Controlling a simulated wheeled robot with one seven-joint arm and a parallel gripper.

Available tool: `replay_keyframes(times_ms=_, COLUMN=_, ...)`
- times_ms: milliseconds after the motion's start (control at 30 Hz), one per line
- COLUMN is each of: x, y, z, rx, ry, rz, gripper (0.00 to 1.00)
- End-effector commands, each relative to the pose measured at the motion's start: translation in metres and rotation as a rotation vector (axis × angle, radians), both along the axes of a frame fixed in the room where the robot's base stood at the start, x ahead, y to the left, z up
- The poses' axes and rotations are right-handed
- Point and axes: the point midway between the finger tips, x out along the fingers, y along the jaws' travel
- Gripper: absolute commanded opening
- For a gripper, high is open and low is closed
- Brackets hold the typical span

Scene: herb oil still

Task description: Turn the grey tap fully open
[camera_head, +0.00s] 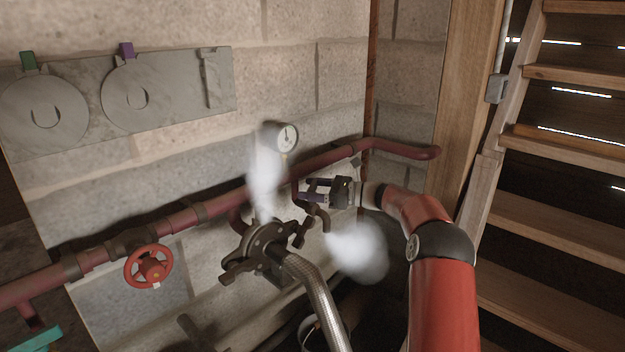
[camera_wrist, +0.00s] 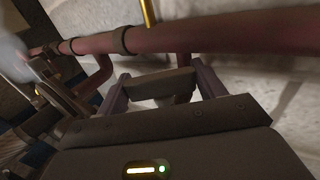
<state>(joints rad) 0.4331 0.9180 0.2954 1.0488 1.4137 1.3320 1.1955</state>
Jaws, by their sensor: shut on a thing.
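My gripper (camera_head: 312,190) reaches in from the right in the head view, at the small tap (camera_head: 321,215) on the pipework. The tap looks dark grey-brown, with a curved spout pointing down. In the wrist view my gripper (camera_wrist: 163,84) has its two fingers on either side of a short bar-like handle (camera_wrist: 158,84), and is shut on it. The handle lies roughly crosswise between the fingers, close below the red pipe. The tap's body is largely hidden in the wrist view, so I cannot tell how far it is turned.
White steam (camera_head: 356,252) hangs beside the spout, and another plume (camera_head: 264,178) rises near the gauge (camera_head: 282,137). A dark flange (camera_head: 262,245) with a braided hose (camera_head: 315,288) is close left. A red handwheel (camera_head: 148,267) sits further left. Wooden stairs (camera_head: 560,150) stand right.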

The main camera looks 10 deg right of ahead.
Motion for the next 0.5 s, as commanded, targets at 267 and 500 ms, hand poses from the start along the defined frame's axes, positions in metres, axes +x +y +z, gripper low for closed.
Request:
replay_keyframes(times_ms=267, x=-0.001, y=0.002, z=-0.0007, rx=0.002, ry=0.001, rz=0.018, gripper=0.46)
replay_keyframes(times_ms=500, x=-0.001, y=0.0021, z=-0.0008, rx=0.001, ry=0.001, rz=0.017, gripper=0.77)
